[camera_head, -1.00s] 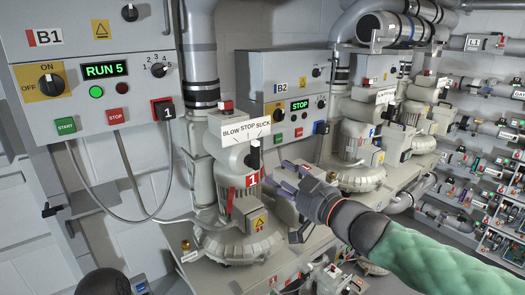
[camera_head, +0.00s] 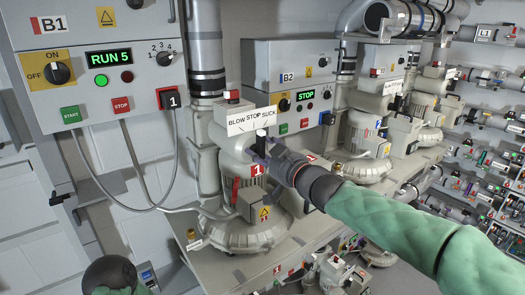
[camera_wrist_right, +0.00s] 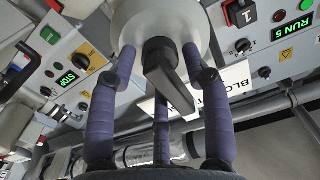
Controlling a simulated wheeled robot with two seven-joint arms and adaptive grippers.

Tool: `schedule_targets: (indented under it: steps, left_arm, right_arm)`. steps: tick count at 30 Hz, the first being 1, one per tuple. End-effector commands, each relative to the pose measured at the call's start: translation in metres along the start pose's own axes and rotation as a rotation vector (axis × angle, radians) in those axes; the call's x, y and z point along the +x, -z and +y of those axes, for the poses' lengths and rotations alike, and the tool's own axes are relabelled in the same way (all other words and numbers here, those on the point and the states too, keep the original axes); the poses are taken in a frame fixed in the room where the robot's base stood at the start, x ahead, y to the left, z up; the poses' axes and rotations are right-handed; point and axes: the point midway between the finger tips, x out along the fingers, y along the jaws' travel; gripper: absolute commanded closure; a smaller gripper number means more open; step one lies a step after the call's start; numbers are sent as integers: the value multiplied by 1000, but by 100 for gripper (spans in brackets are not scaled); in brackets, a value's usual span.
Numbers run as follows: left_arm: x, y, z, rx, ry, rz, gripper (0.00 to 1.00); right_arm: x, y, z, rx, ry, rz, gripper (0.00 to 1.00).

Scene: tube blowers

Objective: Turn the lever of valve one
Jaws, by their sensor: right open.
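Valve one stands on the blower marked with a red 1 (camera_head: 257,170), under the BLOW STOP SUCK plate (camera_head: 254,121). Its lever (camera_head: 261,136) points up near the STOP mark, partly hidden by my fingers. In the right wrist view the black lever (camera_wrist_right: 172,82) sits between the spread purple fingers. My right gripper (camera_head: 260,153) is open around the lever; its fingers (camera_wrist_right: 158,62) flank it without a visible grip.
Control box B1 (camera_head: 140,30) reads RUN 5 and hangs at left with a cable below. Box B2 (camera_head: 262,70) reads STOP. A second blower (camera_head: 365,150) stands to the right. Pipes and racks of small parts fill the right side.

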Motion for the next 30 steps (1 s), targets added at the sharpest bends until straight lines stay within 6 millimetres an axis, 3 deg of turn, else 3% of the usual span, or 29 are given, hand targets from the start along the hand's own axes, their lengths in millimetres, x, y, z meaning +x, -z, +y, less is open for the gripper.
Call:
schedule_targets:
  steps: [7, 11, 12, 23, 30]
  left_arm:
    - [0, 0, 0, 0, 0, 0, 60]
    - [0, 0, 0, 0, 0, 0, 60]
    - [0, 0, 0, 0, 0, 0, 60]
    - [1, 0, 0, 0, 0, 0, 60]
    - [4, 0, -2, 0, 0, 0, 60]
  right_arm:
    - [0, 0, 0, 0, 0, 0, 54]
    - [0, 0, 0, 0, 0, 0, 90]
    - [0, 0, 0, 0, 0, 0, 95]
    - [0, 0, -1, -45, 0, 0, 95]
    - [0, 0, -2, -192, 0, 0, 95]
